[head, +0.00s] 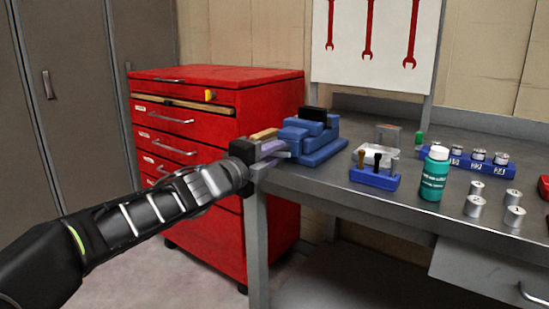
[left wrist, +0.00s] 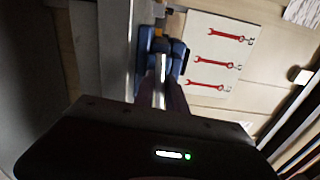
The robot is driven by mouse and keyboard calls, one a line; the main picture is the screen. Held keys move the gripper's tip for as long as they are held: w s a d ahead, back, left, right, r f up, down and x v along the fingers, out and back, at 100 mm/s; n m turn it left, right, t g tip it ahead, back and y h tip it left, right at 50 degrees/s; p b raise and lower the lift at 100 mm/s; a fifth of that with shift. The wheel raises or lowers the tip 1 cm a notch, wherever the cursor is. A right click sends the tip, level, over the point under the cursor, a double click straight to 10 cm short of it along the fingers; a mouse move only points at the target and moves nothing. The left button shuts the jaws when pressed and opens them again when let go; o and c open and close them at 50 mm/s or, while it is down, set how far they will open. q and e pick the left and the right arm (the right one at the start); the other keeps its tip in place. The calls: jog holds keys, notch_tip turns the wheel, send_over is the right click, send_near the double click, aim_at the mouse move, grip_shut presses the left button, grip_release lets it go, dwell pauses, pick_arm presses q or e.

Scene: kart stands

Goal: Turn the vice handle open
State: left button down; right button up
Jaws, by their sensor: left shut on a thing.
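A blue vice (head: 312,137) is mounted at the left end of the grey workbench, with a dark block at its top. My left gripper (head: 270,152) reaches in from the left at the vice's front and is shut on the vice handle. The handle is mostly hidden by the fingers in the head view. In the left wrist view the blue vice (left wrist: 178,58) lies just beyond the fingers, and a pale metal bar, the vice handle (left wrist: 161,92), shows between them. My right gripper is not in view.
A red drawer cabinet (head: 215,90) stands left of the workbench (head: 400,195), close to my left arm. On the bench are a blue tool holder (head: 374,179), a green bottle (head: 434,174), several metal cylinders (head: 474,206) and a blue rack (head: 468,164). Red wrenches (head: 411,35) hang behind.

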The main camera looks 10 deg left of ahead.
pick_arm(q)
jog(key=shift+f+m, duration=0.1)
jog(key=shift+m, duration=0.7)
jog(key=c, duration=1.4)
grip_release()
jog(key=shift+o, duration=0.2)
jog(key=v, duration=0.7)
jog(key=shift+s+p, duration=0.4)
